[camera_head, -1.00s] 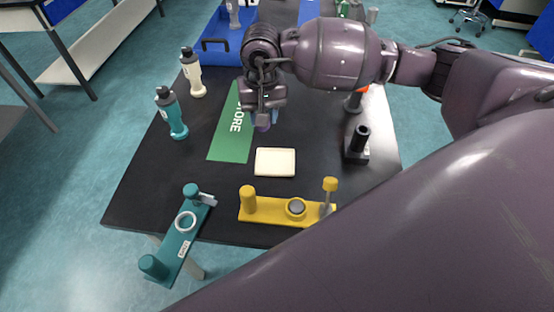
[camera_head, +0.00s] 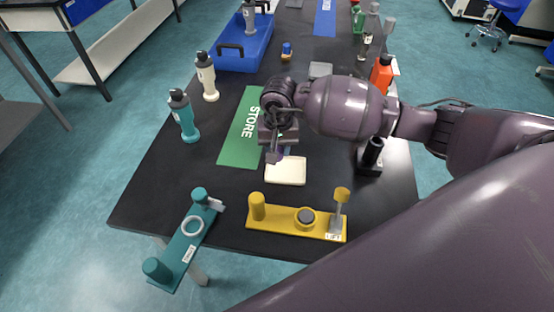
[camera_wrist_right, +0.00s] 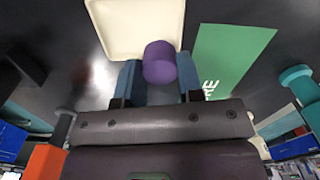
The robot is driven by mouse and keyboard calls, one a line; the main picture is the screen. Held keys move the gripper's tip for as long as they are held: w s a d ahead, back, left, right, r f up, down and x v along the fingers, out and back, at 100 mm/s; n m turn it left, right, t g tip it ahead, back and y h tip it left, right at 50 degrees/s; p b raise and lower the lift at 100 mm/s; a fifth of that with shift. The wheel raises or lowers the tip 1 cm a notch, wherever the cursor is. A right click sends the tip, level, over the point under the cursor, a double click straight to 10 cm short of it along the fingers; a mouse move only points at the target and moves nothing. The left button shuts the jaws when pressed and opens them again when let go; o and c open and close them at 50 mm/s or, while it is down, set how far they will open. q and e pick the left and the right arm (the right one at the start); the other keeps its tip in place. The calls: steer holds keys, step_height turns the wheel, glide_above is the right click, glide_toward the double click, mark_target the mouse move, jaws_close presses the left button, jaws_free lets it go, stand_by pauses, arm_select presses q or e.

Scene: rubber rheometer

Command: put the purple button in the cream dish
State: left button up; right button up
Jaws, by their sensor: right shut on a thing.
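My right gripper (camera_head: 276,155) is shut on the purple button (camera_wrist_right: 160,62), which sits between the two bluish fingers in the right wrist view. The cream dish (camera_head: 286,176) lies flat on the black table, and it also shows in the right wrist view (camera_wrist_right: 115,30). In the head view the gripper is over the dish's far left edge. In the wrist view the button overlaps the dish's rim; the exact height between them is hard to tell. The inside of the dish looks empty where visible. My left gripper is not in view.
A green STORE mat (camera_head: 238,140) lies left of the dish. A yellow fixture (camera_head: 280,222) and a teal fixture (camera_head: 180,245) are at the near edge. A black stand (camera_head: 371,155) is to the right. Bottles (camera_head: 184,115) and a blue tray (camera_head: 235,62) stand farther back.

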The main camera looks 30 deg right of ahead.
mark_target(277, 169)
steer(key=shift+f, duration=2.6)
steer(key=shift+f, duration=0.1)
steer(key=o, duration=0.9)
step_height(277, 169, up, 12)
steer(key=shift+d+r, duration=0.1)
steer(key=shift+r, duration=0.05)
steer(key=shift+s, duration=0.15)
